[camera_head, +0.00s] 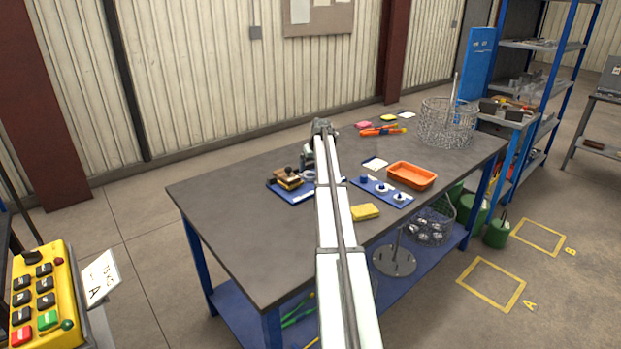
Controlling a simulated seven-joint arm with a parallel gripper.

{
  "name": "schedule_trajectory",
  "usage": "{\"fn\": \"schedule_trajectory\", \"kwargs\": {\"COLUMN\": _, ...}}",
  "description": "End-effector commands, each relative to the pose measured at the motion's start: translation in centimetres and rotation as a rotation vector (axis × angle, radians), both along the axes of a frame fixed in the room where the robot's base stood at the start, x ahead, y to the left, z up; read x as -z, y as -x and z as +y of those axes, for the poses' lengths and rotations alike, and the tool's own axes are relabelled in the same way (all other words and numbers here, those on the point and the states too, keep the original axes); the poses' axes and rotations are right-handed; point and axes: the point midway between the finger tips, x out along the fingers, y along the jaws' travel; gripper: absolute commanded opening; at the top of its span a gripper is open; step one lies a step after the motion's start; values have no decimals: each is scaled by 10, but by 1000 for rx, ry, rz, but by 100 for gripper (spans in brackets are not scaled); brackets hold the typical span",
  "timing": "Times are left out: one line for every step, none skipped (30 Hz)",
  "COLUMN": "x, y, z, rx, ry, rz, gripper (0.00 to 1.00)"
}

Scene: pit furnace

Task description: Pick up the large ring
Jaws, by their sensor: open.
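A grey ring (309,175) lies on or beside the blue tray (290,193), partly hidden behind my arm. It is small in this view, and I cannot tell whether it is the large ring. My gripper (307,160) hangs from the far end of my arm, just above and behind this ring in the picture. The gripper is open. Its fingertips are mostly hidden and too small to make out, and I see nothing held in it.
Brown wooden blocks (288,178) sit on the tray. A second blue tray (372,184) holds several knobbed parts. An orange bin (411,176), yellow sponge (365,212) and wire basket (447,124) stand rightward. The grey tabletop (245,235) is clear at front left.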

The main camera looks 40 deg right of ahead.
Motion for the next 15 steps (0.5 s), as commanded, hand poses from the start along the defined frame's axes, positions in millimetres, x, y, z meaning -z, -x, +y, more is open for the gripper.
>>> {"fn": "schedule_trajectory", "kwargs": {"x": 6, "y": -3, "z": 0, "rx": 0, "ry": 0, "rz": 1, "gripper": 93}}
{"fn": "schedule_trajectory", "kwargs": {"x": 10, "y": -4, "z": 0, "rx": 0, "ry": 0, "rz": 1, "gripper": 93}}
{"fn": "schedule_trajectory", "kwargs": {"x": 15, "y": -6, "z": 0, "rx": 0, "ry": 0, "rz": 1, "gripper": 93}}
{"fn": "schedule_trajectory", "kwargs": {"x": 19, "y": -8, "z": 0, "rx": 0, "ry": -1, "rz": 2, "gripper": 93}}
{"fn": "schedule_trajectory", "kwargs": {"x": 22, "y": -9, "z": 0, "rx": 0, "ry": -2, "rz": 2, "gripper": 93}}
{"fn": "schedule_trajectory", "kwargs": {"x": 27, "y": -11, "z": -1, "rx": 0, "ry": -1, "rz": 2, "gripper": 93}}
{"fn": "schedule_trajectory", "kwargs": {"x": 30, "y": -13, "z": -1, "rx": 0, "ry": 0, "rz": 1, "gripper": 93}}
{"fn": "schedule_trajectory", "kwargs": {"x": 34, "y": -14, "z": -2, "rx": 0, "ry": 0, "rz": 1, "gripper": 93}}
{"fn": "schedule_trajectory", "kwargs": {"x": 37, "y": -15, "z": -2, "rx": 0, "ry": 0, "rz": 1, "gripper": 93}}
{"fn": "schedule_trajectory", "kwargs": {"x": 39, "y": -16, "z": -2, "rx": 0, "ry": 0, "rz": 0, "gripper": 93}}
{"fn": "schedule_trajectory", "kwargs": {"x": 40, "y": -16, "z": -3, "rx": 0, "ry": 0, "rz": 0, "gripper": 93}}
{"fn": "schedule_trajectory", "kwargs": {"x": 41, "y": -16, "z": -2, "rx": 0, "ry": 0, "rz": 0, "gripper": 93}}
{"fn": "schedule_trajectory", "kwargs": {"x": 41, "y": -16, "z": -2, "rx": 0, "ry": 0, "rz": 0, "gripper": 93}}
{"fn": "schedule_trajectory", "kwargs": {"x": 41, "y": -16, "z": -2, "rx": 0, "ry": 0, "rz": 0, "gripper": 93}}
{"fn": "schedule_trajectory", "kwargs": {"x": 40, "y": -16, "z": -2, "rx": 0, "ry": 0, "rz": 0, "gripper": 93}}
